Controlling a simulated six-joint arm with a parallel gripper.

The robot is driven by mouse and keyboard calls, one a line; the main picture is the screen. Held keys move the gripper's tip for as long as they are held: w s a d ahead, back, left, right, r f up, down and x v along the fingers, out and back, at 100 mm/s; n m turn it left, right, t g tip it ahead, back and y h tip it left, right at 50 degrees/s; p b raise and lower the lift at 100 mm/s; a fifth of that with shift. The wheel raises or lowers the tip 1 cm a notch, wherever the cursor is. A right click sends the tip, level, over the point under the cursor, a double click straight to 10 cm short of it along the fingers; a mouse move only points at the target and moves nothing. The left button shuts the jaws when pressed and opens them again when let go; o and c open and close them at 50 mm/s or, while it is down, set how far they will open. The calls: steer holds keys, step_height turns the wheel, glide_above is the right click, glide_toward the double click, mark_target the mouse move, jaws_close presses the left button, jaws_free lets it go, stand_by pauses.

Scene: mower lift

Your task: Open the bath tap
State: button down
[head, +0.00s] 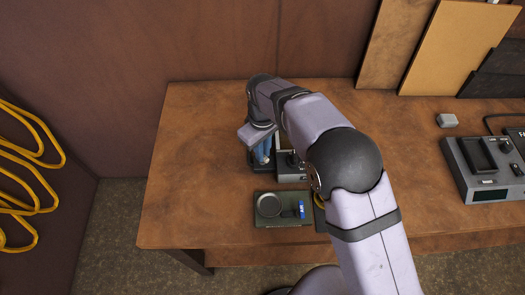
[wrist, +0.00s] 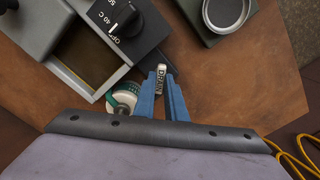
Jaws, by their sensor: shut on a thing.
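The grey bath box (wrist: 60,70) has an open basin and a black dial marked 40 C and 50 in the wrist view. A small pale handle lettered DRAIN (wrist: 161,76), which looks like the bath tap, lies between the blue fingertips of my gripper (wrist: 163,84). My gripper is shut on this handle. A white round part with a green ring (wrist: 122,100) sits beside the left finger, close to the box's corner. In the head view my gripper (head: 262,153) points down at the left of the box (head: 291,167); my arm and gripper hide much of it.
A dark green tray (head: 268,220) with a round dish (head: 269,204) and a small blue item (head: 301,208) lies in front of the box. The bench's left part is clear.

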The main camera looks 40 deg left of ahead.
steer(key=n, duration=0.4)
steer(key=shift+a+n, duration=0.1)
steer(key=shift+n, duration=0.2)
steer(key=shift+r+n+b, duration=0.1)
steer(key=shift+n+b, duration=0.25)
steer(key=shift+n, duration=2.25)
steer(key=c, duration=1.8)
jaws_free()
steer(key=shift+r+b, duration=1.2)
steer(key=shift+r, duration=2.45)
